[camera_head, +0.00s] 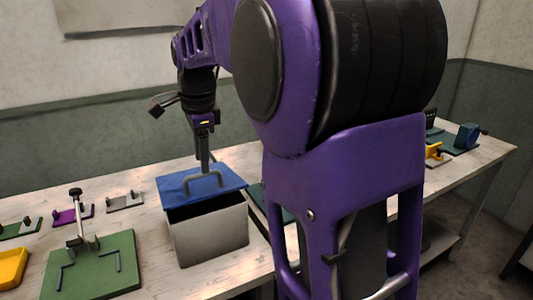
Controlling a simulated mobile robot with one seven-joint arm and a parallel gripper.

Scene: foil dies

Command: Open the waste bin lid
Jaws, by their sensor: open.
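The waste bin (212,238) is a grey-white box on the table, left of my arm. Its blue lid (167,187) has a grey handle (203,177) on top. A dark gap shows between the lid's front edge and the bin's front wall, so the lid appears tilted up at the front. My gripper (204,168) points down over the lid at the handle, its fingers close to the handle bar. It is open; whether it touches the bar I cannot tell.
A green board (95,268) with an upright clamp stands left of the bin. A yellow tray (11,268) is at the far left. Small plates, one purple (72,215), lie behind. My arm hides the table's middle. A blue device (467,136) stands at the far right.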

